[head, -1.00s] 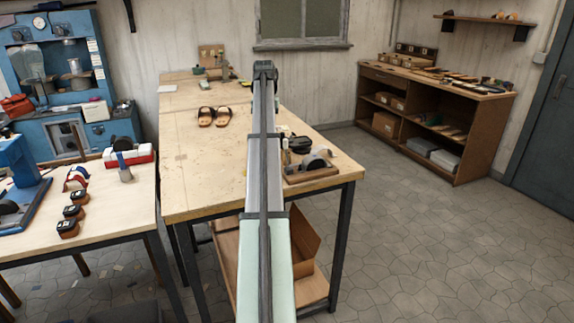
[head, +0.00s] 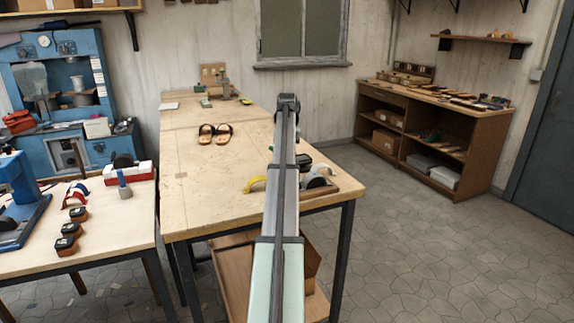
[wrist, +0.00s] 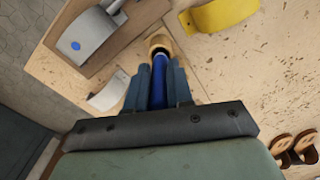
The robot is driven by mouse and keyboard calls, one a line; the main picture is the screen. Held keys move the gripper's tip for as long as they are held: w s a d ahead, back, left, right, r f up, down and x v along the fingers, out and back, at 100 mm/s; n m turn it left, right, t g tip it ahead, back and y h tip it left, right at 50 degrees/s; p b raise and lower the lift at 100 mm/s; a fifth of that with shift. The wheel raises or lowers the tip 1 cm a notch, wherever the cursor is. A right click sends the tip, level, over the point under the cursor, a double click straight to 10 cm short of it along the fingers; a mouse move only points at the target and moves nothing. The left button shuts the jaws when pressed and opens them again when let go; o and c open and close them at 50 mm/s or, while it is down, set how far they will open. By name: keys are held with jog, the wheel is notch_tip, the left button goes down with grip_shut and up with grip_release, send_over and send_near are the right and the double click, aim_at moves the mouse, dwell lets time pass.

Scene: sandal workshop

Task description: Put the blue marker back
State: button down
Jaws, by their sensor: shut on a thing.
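The blue marker (wrist: 158,82) stands between the two fingers of my gripper (wrist: 158,76) in the wrist view. The gripper is shut on it, above the pale wooden workbench (wrist: 225,68). A tan, round-ended piece (wrist: 160,42) shows just beyond the marker's far end; I cannot tell whether they touch. In the head view my arm covers the gripper and the marker.
A wooden tray (head: 335,189) holding a grey item with a blue dot (wrist: 92,38) lies close by. A yellow curved piece (head: 254,184) lies left of my arm. Sandals (head: 215,134) sit farther back. The bench's left middle is clear.

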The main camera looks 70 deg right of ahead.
jog(key=shift+f, duration=1.65)
jog(key=shift+f, duration=0.15)
jog(key=c, duration=1)
grip_release()
notch_tip(320, 180, up, 12)
jog(key=shift+r, duration=0.15)
